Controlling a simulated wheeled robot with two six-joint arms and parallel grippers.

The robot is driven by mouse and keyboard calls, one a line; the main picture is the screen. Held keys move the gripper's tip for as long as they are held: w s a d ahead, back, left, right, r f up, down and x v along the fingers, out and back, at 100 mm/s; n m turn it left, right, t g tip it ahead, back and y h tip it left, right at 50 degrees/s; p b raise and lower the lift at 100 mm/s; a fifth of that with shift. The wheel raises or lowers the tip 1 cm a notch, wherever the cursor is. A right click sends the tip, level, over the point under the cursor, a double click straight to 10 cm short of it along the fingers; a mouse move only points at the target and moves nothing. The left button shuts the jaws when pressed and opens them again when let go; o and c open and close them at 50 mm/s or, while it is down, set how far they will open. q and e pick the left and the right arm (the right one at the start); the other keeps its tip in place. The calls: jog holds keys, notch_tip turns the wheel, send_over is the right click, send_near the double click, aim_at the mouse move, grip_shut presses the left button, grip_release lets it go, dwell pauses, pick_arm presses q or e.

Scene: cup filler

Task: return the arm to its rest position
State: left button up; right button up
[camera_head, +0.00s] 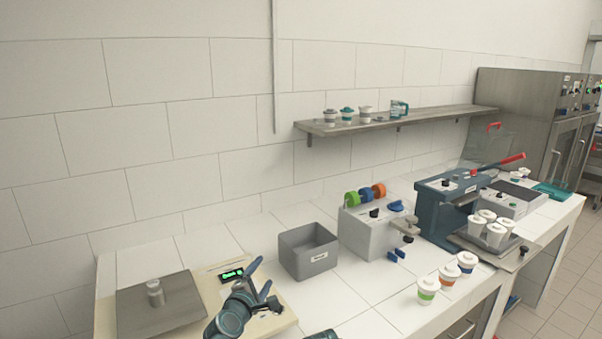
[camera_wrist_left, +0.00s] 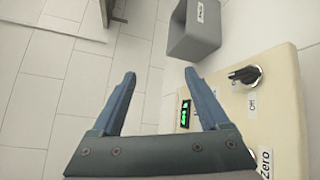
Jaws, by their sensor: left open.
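My left gripper (camera_head: 264,280) comes in from the bottom left in the head view, above the front right part of the scale (camera_head: 215,292). Its jaws are open and nothing is between them. In the left wrist view the two blue fingers (camera_wrist_left: 160,76) stand wide apart. The beige scale body (camera_wrist_left: 270,115) with its green display (camera_wrist_left: 185,113) and black knob (camera_wrist_left: 245,75) lies beyond and beside the right finger. A small dark part at the bottom edge of the head view seems to be mine, but no right gripper fingers show.
A grey bin (camera_head: 308,252) stands right of the gripper. A metal weight-like object (camera_head: 155,292) sits on the scale plate. Three lidded cups (camera_head: 447,278) stand near the front edge. A grey machine (camera_head: 372,228) and a blue press (camera_head: 447,208) stand farther right. Counter between bin and cups is clear.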

pick_arm(q)
jog(key=s+d+f+m+g+h+p, duration=0.25)
jog(key=s+d+m+g+p, duration=0.45)
jog(key=s+d+m, duration=0.5)
jog(key=s+a+f+m+g+y+p, duration=0.1)
jog(key=s+a+m+g+y+p, duration=0.2)
jog(key=s+a+m+g+y, duration=0.25)
jog(key=s+a+m+g+y+p, duration=0.2)
jog(key=s+m+g+p, duration=0.15)
jog(key=s+m, duration=0.35)
pick_arm(e)
notch_tip(320, 180, up, 15)
pick_arm(q)
jog(key=shift+n, duration=0.45)
jog(key=f+b, duration=0.2)
jog(key=s+f+b, duration=0.1)
jog(key=f+b, duration=0.2)
jog(key=shift+s+d+f, duration=0.15)
jog(key=shift+d, duration=0.05)
pick_arm(e)
notch_tip(320, 180, down, 5)
jog(key=shift+f, duration=0.1)
pick_arm(q)
jog(key=shift+c, duration=0.2)
